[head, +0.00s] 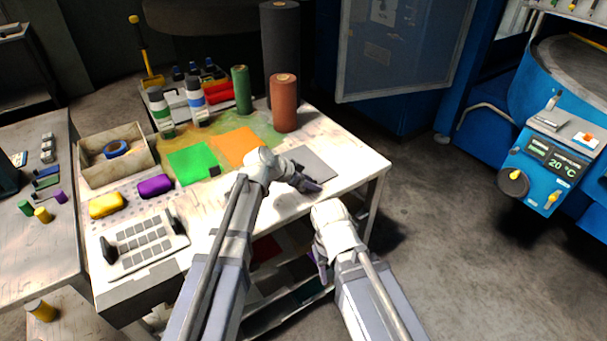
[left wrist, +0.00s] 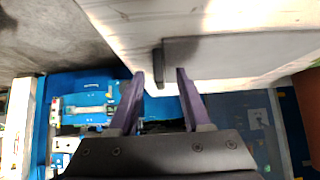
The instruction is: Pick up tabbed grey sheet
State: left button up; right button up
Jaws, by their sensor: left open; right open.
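The grey sheet (head: 316,165) lies flat near the right edge of the white table, partly covered by my left gripper in the head view. In the left wrist view the grey sheet (left wrist: 235,52) shows a dark tab (left wrist: 158,62) at its near-left corner, close to the table edge. My left gripper (head: 308,185) is open. Its purple fingertips (left wrist: 162,73) stand either side of the tab's near end; I cannot tell whether they touch it. My right gripper (head: 322,270) is lower, off the table's front side, and its fingers are mostly hidden.
A green sheet (head: 190,162) and an orange sheet (head: 240,143) lie to the left. A brown roll (head: 284,105), a green roll (head: 241,90) and a tall dark roll (head: 281,45) stand behind. A blue machine (head: 545,165) is at the right, with open floor between.

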pick_arm(q)
grip_shut()
dwell(0.3)
dwell(1.1)
